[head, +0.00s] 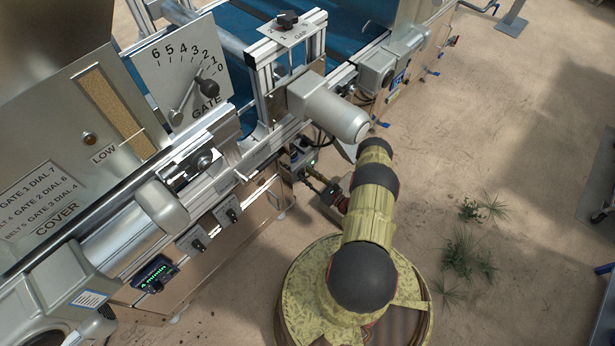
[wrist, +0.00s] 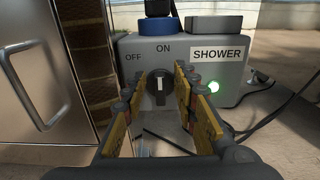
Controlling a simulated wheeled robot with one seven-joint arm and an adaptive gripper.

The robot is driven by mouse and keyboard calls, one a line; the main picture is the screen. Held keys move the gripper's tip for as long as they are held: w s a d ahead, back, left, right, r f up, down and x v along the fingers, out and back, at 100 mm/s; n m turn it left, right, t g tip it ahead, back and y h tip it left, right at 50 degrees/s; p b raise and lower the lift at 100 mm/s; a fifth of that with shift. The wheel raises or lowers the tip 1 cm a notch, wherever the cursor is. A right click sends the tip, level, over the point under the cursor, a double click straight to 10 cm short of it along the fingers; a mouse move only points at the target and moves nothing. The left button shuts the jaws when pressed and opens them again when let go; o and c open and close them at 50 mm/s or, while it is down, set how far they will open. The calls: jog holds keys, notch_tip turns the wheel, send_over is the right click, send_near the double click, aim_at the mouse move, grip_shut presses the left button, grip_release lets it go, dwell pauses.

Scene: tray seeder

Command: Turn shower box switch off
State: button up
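The grey shower box (wrist: 240,88) has a white SHOWER label (wrist: 217,54) and a lit green lamp (wrist: 213,87). Its black rotary switch (wrist: 161,98) has a white mark pointing upright toward ON; OFF is printed at its upper left. In the wrist view my gripper (wrist: 160,80) is open, with one yellow-and-grey finger on each side of the switch. I cannot tell whether the fingertips touch it. In the head view the box (head: 301,152) is small and partly hidden, low beside the machine, with my arm reaching toward it.
A metal door with a handle (wrist: 62,85) stands close at the left in the wrist view. Cables (wrist: 262,98) run at the box's right. A grey motor (head: 328,108) juts out above the box. Sandy floor (head: 520,200) at the right is mostly open.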

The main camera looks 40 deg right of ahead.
jog(key=c, duration=0.3)
jog(key=c, duration=0.4)
grip_shut()
